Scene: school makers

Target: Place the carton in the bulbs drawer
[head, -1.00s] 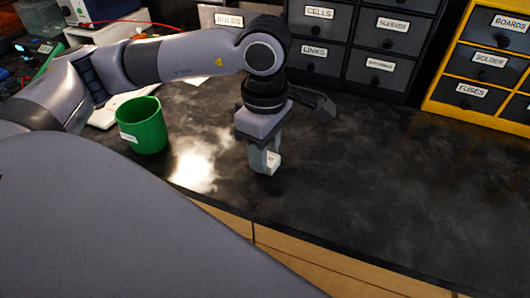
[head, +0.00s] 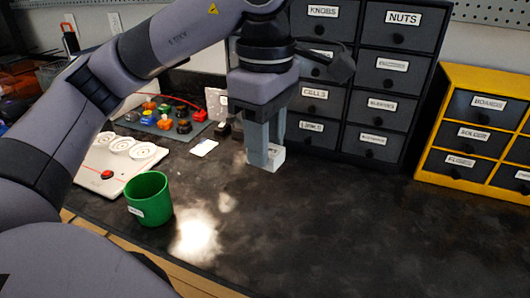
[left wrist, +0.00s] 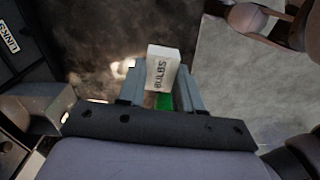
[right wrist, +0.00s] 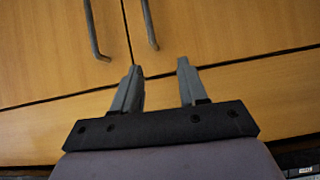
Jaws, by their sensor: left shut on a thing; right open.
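The carton is a small white box (head: 275,157). In the left wrist view it stands out from between the fingertips with the word BULBS on its face (left wrist: 162,68). My left gripper (head: 265,160) is shut on it, low over the black worktop in front of the dark drawer cabinet (head: 352,105). I cannot tell whether the carton touches the worktop. No BULBS drawer label is readable now in the head view; my left arm covers the cabinet's left part. My right gripper (right wrist: 158,85) is open and empty, facing wooden cupboard doors.
A green cup (head: 149,200) stands left of the carton, near a white board with round dials (head: 120,160). Coloured parts lie on a grey mat (head: 165,122) behind. A yellow drawer unit (head: 476,135) stands right. The worktop's right middle is clear.

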